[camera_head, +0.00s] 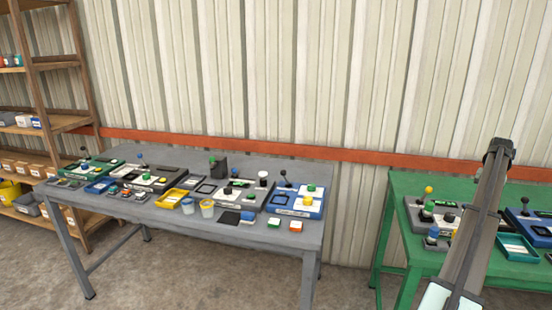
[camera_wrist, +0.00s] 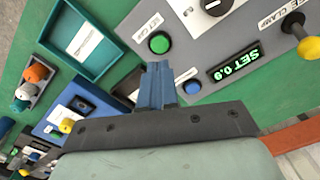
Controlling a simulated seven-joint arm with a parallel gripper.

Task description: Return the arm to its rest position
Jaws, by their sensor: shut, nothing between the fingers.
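My gripper (camera_wrist: 157,85) shows in the wrist view with its two blue-grey fingers shut together and nothing between them. It is over the green table (camera_wrist: 135,12), close to a grey control panel (camera_wrist: 205,40) with a green button, a blue button, a lit display reading "SET 0.9" and a yellow-knobbed lever. I cannot tell how high the fingertips are above the panel. In the head view my arm (camera_head: 478,225) rises across the right side in front of the green table; the gripper's fingers cannot be made out there.
The green table (camera_head: 398,190) also carries a teal tray (camera_wrist: 75,40) and blue panels. A grey table (camera_head: 130,222) at left holds several panels, cups and small blocks. Wooden shelves (camera_head: 55,124) stand far left, a corrugated wall behind. A floor gap separates the tables.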

